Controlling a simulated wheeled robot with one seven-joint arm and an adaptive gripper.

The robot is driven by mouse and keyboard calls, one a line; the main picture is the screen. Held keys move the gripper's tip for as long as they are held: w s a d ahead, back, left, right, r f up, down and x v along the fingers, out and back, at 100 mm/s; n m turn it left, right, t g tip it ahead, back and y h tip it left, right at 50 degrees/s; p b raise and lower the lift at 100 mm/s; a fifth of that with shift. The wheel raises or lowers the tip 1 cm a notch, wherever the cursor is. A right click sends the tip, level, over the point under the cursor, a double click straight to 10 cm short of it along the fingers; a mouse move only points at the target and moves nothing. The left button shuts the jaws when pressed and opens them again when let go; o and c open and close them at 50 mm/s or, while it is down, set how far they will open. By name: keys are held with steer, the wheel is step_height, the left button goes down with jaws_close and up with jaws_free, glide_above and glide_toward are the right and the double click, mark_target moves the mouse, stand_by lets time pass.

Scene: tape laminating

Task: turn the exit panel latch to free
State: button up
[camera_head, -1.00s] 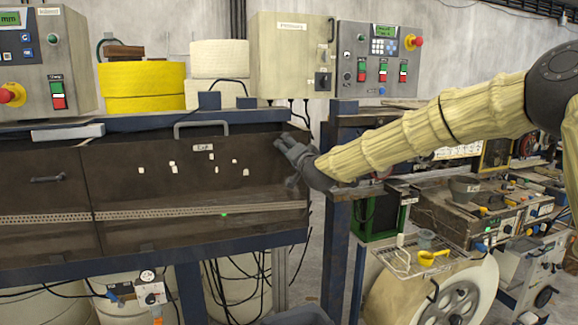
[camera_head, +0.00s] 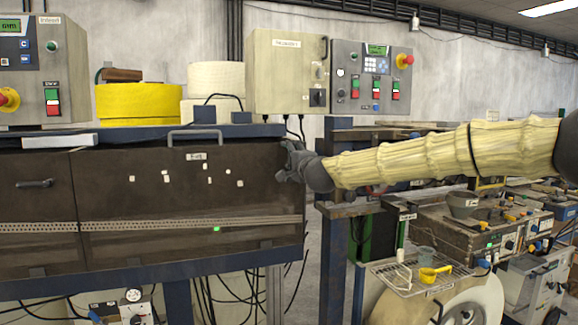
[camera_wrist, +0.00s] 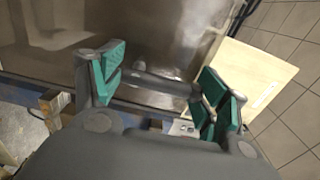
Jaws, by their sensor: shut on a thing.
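The exit panel (camera_head: 130,205) is a dark, see-through cover with a small "Exit" label (camera_head: 196,156) and a grey handle on its top edge. My gripper (camera_head: 285,165) is at the panel's upper right end. In the wrist view its green-padded fingers (camera_wrist: 160,88) stand apart, with a grey bar, apparently the latch (camera_wrist: 160,84), between them. The gripper is shut on this bar. In the head view the gripper hides the latch, so its turn angle cannot be told there.
A similar dark latch handle (camera_head: 34,183) sits on the panel to the left. A grey control box (camera_head: 372,80) and a beige cabinet (camera_head: 285,72) stand behind. A wire rack with a yellow scoop (camera_head: 432,273) is at lower right. Bare floor tiles (camera_wrist: 288,65) show in the wrist view.

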steer(key=shift+d+r, duration=0.15)
steer(key=shift+d, duration=0.05)
stand_by(0.3)
steer(key=o, duration=1.1)
steer(key=shift+d, duration=0.1)
steer(key=shift+a, duration=0.25)
steer(key=v, duration=1.2)
